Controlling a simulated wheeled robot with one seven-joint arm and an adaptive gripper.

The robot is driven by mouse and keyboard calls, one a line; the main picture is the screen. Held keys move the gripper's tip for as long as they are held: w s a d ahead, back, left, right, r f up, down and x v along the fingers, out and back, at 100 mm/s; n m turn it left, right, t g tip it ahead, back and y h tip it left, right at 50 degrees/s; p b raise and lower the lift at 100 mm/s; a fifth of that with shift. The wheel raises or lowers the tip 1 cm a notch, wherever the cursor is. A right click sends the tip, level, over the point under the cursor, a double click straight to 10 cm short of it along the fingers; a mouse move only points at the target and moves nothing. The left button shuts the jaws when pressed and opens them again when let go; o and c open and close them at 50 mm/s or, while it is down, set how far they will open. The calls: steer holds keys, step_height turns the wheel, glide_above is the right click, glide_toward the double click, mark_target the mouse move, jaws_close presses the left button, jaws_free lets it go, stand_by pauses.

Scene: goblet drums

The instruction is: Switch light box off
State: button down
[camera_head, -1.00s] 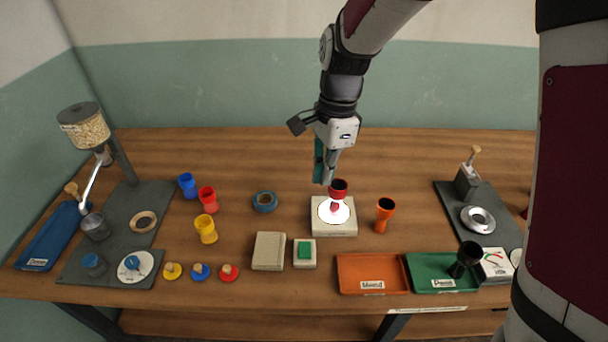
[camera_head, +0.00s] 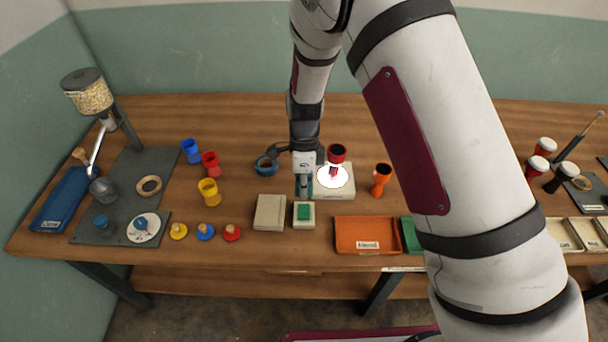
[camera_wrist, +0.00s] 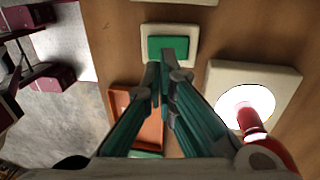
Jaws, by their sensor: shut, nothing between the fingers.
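The light box (camera_head: 345,192) is a cream slab on the table with a brightly glowing white disc; it also shows at the right of the wrist view (camera_wrist: 278,76). A red goblet drum (camera_head: 337,154) stands upright on the lit disc. The switch is a small cream box with a green button (camera_head: 304,212), in front of and left of the light box; the button also shows in the wrist view (camera_wrist: 168,47). My gripper (camera_head: 304,193) is shut and empty, pointing down close to the button. I cannot tell whether the fingertips touch it.
A cream block (camera_head: 269,212) stands just left of the switch. An orange tray (camera_head: 367,236) lies to its right, and an orange goblet (camera_head: 381,179) stands right of the light box. My arm hides part of the right side.

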mark_target(304, 214)
steer(key=shift+s+f+p, duration=0.15)
steer(key=shift+f, duration=0.8)
steer(key=shift+s+f+p, duration=0.15)
steer(key=shift+s+f, duration=0.05)
steer(key=shift+f, duration=0.8)
steer(key=shift+s+f+p, duration=0.15)
steer(key=shift+f, duration=0.8)
